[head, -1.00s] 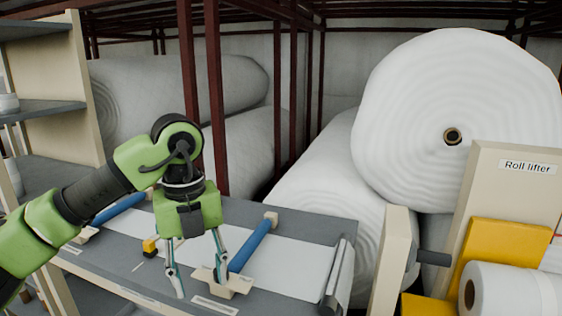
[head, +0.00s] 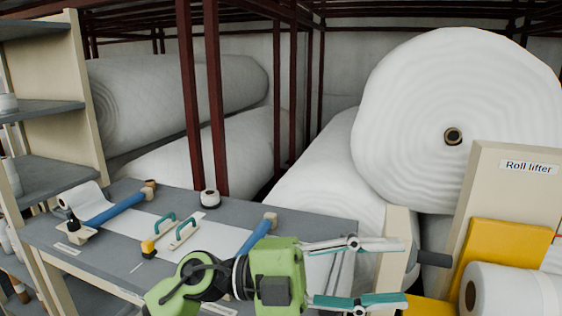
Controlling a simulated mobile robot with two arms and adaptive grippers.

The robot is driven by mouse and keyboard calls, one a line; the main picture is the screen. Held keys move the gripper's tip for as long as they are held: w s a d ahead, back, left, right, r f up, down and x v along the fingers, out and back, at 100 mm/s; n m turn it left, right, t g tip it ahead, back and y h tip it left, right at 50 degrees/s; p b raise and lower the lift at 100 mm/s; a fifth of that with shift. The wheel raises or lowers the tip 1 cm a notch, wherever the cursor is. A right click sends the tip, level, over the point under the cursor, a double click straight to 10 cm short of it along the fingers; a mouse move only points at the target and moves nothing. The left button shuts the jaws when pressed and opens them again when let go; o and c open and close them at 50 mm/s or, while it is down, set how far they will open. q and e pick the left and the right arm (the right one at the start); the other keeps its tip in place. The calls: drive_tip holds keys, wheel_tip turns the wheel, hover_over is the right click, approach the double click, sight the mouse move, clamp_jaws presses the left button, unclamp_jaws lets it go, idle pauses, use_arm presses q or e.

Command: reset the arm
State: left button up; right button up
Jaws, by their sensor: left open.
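My left gripper (head: 405,272) is in the lower middle of the head view, in front of the table's right end. It points to the right, its two fingers spread wide and nothing between them. My left arm (head: 178,292) comes in from the bottom edge and hides part of the table. My right gripper is not in the head view.
The grey work table (head: 120,262) bears blue rollers (head: 118,208), green-handled tools (head: 183,233), a yellow-and-black item (head: 149,246) and a small roll (head: 210,198). The cream roll lifter (head: 510,200) and a large wadding roll (head: 420,110) stand right. Red posts (head: 190,120) rise behind.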

use_arm(q)
drive_tip(key=w+a+r+n+t+y, duration=0.25)
drive_tip(key=w+a+n+t, duration=0.95)
drive_tip(key=n+t, duration=0.8)
drive_tip(key=w+a+f+n+t+y, duration=0.3)
drive_tip(key=w+a+f+n+y, duration=0.1)
drive_tip(key=a+f+n+y, duration=0.5)
drive_tip(key=s+a+f+n+g+y, duration=0.2)
drive_tip(key=a+f+y, duration=0.2)
drive_tip(key=f, duration=0.5)
drive_tip(key=s+a+f+n+g+y, duration=0.1)
drive_tip(key=s+a+f+g+y, duration=0.15)
drive_tip(key=f, duration=0.65)
drive_tip(key=s+a+f+g+y, duration=0.1)
drive_tip(key=s+a+f+g, duration=0.2)
drive_tip(key=s+f+g, duration=0.6)
drive_tip(key=s+a+f+g, duration=0.3)
drive_tip(key=s+f, duration=0.8)
drive_tip(key=s, duration=0.6)
wheel_tip(320, 180, down, 26)
drive_tip(key=s+r+g, duration=0.1)
drive_tip(key=s+a+f+g, duration=0.1)
drive_tip(key=s+a+f, duration=0.2)
drive_tip(key=s+f, duration=1.4)
drive_tip(key=shift+y, duration=0.3)
